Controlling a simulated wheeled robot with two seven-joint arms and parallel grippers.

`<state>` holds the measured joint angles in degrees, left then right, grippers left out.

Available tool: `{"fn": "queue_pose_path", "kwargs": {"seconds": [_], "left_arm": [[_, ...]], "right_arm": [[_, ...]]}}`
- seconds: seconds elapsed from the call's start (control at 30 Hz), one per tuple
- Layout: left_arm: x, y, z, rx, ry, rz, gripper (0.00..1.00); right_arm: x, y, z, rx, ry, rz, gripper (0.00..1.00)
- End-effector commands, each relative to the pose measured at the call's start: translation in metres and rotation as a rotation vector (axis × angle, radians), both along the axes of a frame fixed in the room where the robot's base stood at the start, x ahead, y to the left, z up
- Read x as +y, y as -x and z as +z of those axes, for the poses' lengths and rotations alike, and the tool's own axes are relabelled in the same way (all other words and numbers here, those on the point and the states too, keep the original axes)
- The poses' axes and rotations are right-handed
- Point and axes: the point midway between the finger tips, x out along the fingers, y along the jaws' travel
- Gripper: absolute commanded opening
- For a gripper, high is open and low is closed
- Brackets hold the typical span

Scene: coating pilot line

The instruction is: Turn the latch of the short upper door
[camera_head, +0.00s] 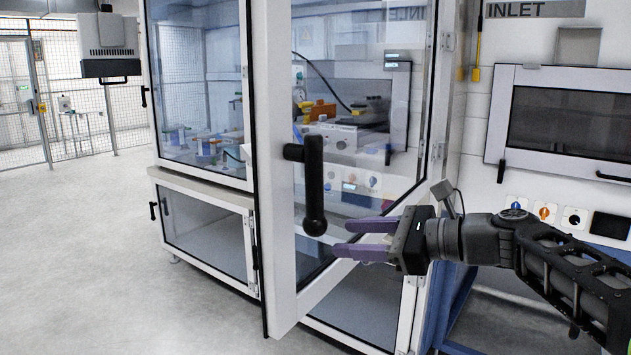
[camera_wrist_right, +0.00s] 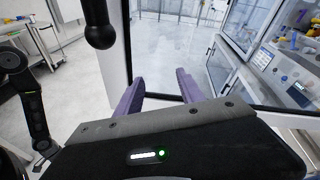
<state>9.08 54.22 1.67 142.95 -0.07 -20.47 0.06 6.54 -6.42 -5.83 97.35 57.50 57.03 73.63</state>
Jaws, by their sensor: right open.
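A white-framed glazed door (camera_head: 281,200) stands swung out from the cabinet in the head view. Its latch is a black lever handle (camera_head: 314,190), hanging straight down from its pivot. A black rounded handle end (camera_wrist_right: 98,30) shows at the top of the right wrist view, left of my fingers. My right gripper (camera_head: 364,240) is open and empty, its purple fingers pointing left. In the head view they appear just below and right of the lever's lower end, apart from it. Both fingers also show in the wrist view (camera_wrist_right: 158,95). My left gripper does not show clearly in either view.
The cabinet has lower glazed doors (camera_head: 205,228) and bench equipment behind glass (camera_head: 345,135). A wall hatch (camera_head: 565,122) under an INLET sign is at right. A grey box (camera_head: 108,45) hangs upper left. The floor (camera_head: 85,240) at left is clear.

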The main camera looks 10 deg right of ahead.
Motion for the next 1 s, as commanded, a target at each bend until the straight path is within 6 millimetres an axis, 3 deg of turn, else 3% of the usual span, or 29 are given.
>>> {"fn": "queue_pose_path", "kwargs": {"seconds": [0.1, 0.2, 0.3, 0.77, 1.0], "left_arm": [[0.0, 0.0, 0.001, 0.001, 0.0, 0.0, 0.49], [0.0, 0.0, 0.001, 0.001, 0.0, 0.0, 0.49], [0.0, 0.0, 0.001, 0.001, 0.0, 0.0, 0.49], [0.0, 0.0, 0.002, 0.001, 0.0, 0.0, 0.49], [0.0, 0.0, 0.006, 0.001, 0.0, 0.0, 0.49]], "right_arm": [[0.006, 0.03, 0.055, 0.031, -0.167, 0.059, 0.46], [0.01, 0.057, 0.092, 0.065, -0.283, 0.121, 0.46], [0.013, 0.075, 0.114, 0.088, -0.347, 0.164, 0.46], [0.018, 0.076, 0.118, 0.098, -0.363, 0.176, 0.46], [0.043, 0.061, 0.118, 0.098, -0.362, 0.177, 0.46]]}}
